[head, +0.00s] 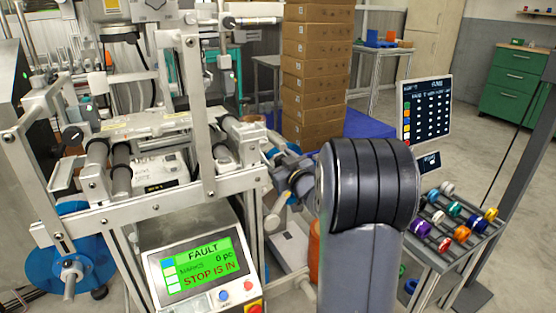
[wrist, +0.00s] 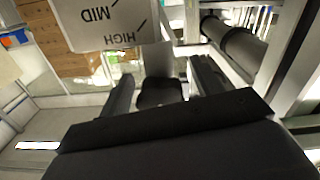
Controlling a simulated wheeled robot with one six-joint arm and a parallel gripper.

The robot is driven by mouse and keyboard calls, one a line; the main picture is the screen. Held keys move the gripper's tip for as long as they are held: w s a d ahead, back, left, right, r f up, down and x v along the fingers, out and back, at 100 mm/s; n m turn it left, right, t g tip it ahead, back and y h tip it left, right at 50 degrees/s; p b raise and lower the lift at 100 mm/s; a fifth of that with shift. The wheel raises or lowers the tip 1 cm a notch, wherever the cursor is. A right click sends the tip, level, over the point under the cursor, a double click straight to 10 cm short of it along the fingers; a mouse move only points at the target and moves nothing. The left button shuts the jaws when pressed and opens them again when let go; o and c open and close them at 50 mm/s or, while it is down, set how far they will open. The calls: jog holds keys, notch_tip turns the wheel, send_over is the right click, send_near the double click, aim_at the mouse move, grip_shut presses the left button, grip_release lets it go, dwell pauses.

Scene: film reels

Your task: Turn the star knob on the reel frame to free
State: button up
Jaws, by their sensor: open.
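In the wrist view my gripper (wrist: 163,86) is open, with one dark finger on each side. Between the fingers is a dark blocky part (wrist: 160,93) below a grey upright piece; it may be the star knob, but its shape is unclear. I cannot tell whether the fingers touch it. A pale label plate (wrist: 100,22) just beyond reads MID and HIGH upside down; no FREE mark shows. In the head view the metal reel frame (head: 190,197) stands at the left. My arm covers part of its right side, and I cannot make out the knob there.
A screen (head: 193,265) on the frame reads FAULT and STOP IS IN. Dark rollers (wrist: 232,42) lie close on the right in the wrist view. Stacked cardboard boxes (head: 315,70) stand behind. A rack of coloured reels (head: 450,225) is at the right.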

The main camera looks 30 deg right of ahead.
jog(key=s+p, duration=0.2)
jog(key=s, duration=0.8)
jog(key=shift+s+d, duration=0.2)
jog(key=shift+s, duration=0.05)
jog(key=w+m+b, duration=0.1)
jog(key=w+m, duration=0.1)
jog(key=w, duration=0.3)
jog(key=w+m+b, duration=0.1)
jog(key=w+m, duration=0.1)
jog(key=w, duration=0.3)
jog(key=shift+a+r, duration=0.2)
jog(key=shift+c, duration=0.3)
jog(key=c, duration=0.9)
jog(key=shift+b, duration=0.3)
